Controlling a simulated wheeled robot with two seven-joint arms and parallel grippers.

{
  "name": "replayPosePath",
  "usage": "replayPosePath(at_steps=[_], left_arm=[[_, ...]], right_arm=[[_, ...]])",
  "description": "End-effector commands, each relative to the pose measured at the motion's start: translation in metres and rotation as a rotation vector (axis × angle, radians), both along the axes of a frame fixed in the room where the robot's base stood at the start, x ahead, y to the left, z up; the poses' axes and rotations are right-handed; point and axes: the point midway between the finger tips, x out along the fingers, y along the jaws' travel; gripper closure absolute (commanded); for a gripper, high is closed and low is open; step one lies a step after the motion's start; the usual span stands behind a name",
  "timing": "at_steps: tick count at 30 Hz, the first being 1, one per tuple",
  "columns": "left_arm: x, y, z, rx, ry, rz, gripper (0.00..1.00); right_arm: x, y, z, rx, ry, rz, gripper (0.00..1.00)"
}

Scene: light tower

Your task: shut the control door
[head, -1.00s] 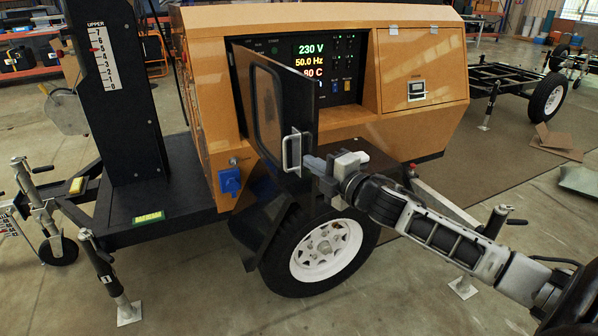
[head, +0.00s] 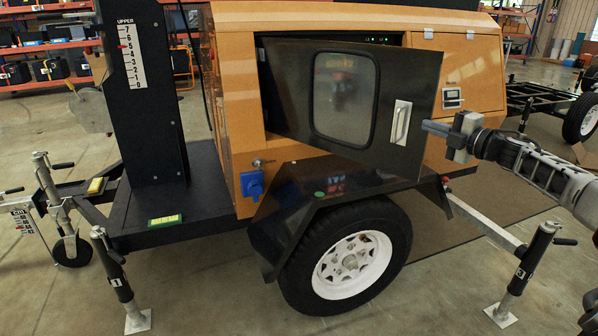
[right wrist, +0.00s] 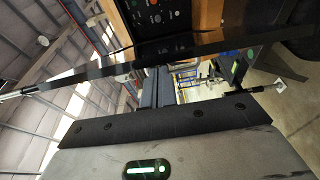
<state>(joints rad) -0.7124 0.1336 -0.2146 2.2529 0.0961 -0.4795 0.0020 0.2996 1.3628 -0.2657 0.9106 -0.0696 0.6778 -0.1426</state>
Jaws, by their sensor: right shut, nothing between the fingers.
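The control door (head: 290,95) is a black panel with a rounded window and a white handle (head: 401,121). It stands partly open, hinged at its left, with its free right edge out from the orange housing. It hides most of the control panel; part of the panel shows in the right wrist view (right wrist: 157,14). The door also crosses that view as a dark strip (right wrist: 100,69). My right gripper (head: 426,126) is shut and empty, just right of the handle by the door's free edge. I cannot tell if it touches the door. My left gripper is out of view.
The orange housing (head: 237,85) sits above a black fender and wheel (head: 352,263). A black mast (head: 150,100) stands at left. A stabiliser leg (head: 525,270) stands at lower right. Open floor lies in front.

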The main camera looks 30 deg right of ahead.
Motion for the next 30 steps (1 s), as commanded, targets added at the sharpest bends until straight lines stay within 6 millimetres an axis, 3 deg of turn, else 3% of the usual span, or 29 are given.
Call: replayPosePath(at_steps=[3, 9, 26, 30], left_arm=[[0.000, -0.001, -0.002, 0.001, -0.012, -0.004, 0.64], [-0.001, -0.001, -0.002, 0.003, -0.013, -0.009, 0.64], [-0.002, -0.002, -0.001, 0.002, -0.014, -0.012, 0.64], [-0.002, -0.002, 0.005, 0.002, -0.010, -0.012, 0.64]], right_arm=[[-0.009, -0.015, -0.001, -0.001, -0.001, -0.014, 1.00], [-0.014, -0.023, 0.000, -0.001, 0.001, -0.020, 1.00], [-0.013, -0.022, 0.000, 0.000, 0.001, -0.018, 1.00], [-0.006, -0.011, 0.002, 0.002, 0.002, -0.006, 1.00]])
